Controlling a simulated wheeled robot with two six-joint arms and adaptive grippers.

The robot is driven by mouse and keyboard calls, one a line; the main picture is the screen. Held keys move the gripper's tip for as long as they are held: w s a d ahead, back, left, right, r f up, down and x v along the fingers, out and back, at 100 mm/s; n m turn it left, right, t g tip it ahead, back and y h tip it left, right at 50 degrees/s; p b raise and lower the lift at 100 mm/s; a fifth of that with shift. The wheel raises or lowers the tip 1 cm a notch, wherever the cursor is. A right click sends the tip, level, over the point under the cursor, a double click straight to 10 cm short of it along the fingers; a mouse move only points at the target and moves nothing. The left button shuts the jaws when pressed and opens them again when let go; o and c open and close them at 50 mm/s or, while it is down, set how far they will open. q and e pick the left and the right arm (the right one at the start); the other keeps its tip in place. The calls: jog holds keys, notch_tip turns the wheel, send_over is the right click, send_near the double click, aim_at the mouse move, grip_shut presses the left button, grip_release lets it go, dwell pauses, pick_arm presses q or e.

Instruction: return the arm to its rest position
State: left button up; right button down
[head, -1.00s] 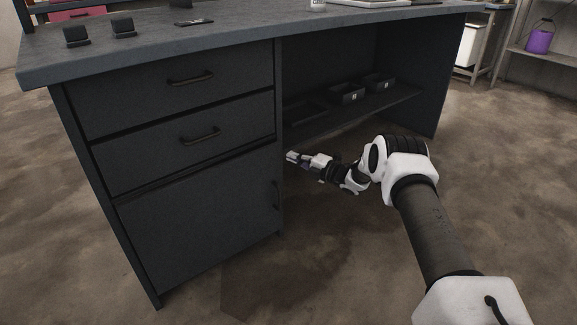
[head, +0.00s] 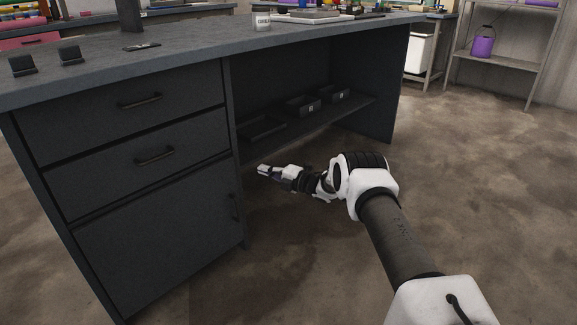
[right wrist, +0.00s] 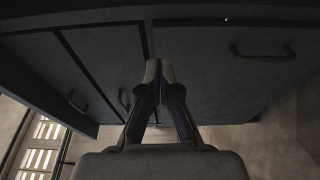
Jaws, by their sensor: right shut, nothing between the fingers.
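My right arm reaches in from the lower right of the head view. Its gripper (head: 263,169) is low, in front of the open bay of the dark desk (head: 150,235), just right of the cupboard door. In the right wrist view the gripper (right wrist: 158,66) has its two fingers together, with nothing between them. Dark desk fronts with handles fill the upper part of that view. My left gripper does not show in either view.
The desk's lower shelf (head: 290,134) holds small dark bins (head: 303,105). A white mug (head: 262,21) stands on the desktop. A rack with a purple bucket (head: 482,46) stands at the back right. The floor (head: 480,180) to the right is clear.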

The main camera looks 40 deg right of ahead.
jog(key=d, duration=0.7)
jog(key=shift+s+f+b, duration=0.15)
jog(key=shift+f+b, duration=0.2)
jog(key=shift+f, duration=0.05)
